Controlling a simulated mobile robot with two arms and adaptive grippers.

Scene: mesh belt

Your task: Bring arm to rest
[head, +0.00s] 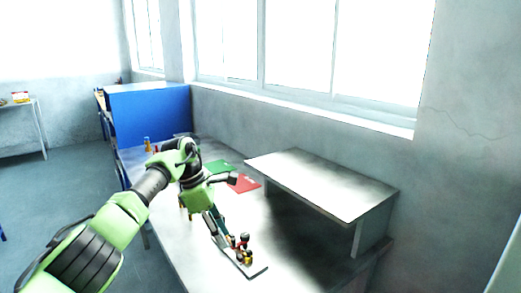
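My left arm, green and black, reaches in from the lower left over the white table (185,262). Its gripper (213,230) points down at the tabletop, close beside a small grey board (256,270) at the table's front. The fingers are small and overlap the things behind them, so I cannot tell whether they are open or shut, or touching anything. Several small dark, red and yellow pieces (243,244) stand on or by the board. My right gripper is not in view.
A raised white shelf (325,182) stands on the right of the table, by the wall. A green pad (219,166) and a red pad (244,183) lie behind the gripper. A blue panel (150,117) stands beyond the table. Open floor (50,190) lies left.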

